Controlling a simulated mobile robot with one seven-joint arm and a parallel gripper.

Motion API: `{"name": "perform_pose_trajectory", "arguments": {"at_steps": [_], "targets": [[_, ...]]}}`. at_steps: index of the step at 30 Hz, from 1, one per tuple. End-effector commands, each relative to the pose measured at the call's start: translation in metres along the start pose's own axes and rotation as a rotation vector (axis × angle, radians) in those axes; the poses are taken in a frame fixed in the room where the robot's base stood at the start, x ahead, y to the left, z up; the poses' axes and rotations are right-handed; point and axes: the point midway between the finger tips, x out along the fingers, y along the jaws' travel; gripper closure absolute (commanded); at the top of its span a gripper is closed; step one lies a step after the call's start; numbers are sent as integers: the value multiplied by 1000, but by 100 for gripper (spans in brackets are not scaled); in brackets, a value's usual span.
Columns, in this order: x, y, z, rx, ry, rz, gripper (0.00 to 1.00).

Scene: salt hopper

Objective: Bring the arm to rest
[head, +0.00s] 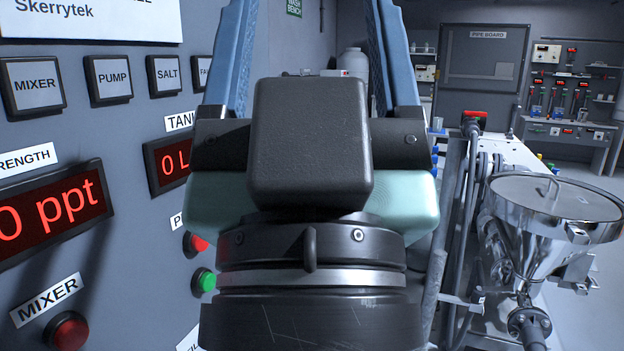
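I see nothing held between the visible parts of the fingers. The arm's wrist covers the lower middle of the view.
A grey control panel (110,130) stands close on the left, with red displays and a green button (204,281). A steel salt hopper (545,225) with a lid stands at right, beside pipes. A pipe board (485,60) and a bench (570,135) are farther back.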

Motion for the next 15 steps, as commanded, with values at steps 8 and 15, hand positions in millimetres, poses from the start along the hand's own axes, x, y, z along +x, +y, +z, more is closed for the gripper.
{"name": "perform_pose_trajectory", "arguments": {"at_steps": [8,15], "targets": [[73,0,-67,2,-3,-1,27],[99,0,-91,3,-4,-1,27]]}}
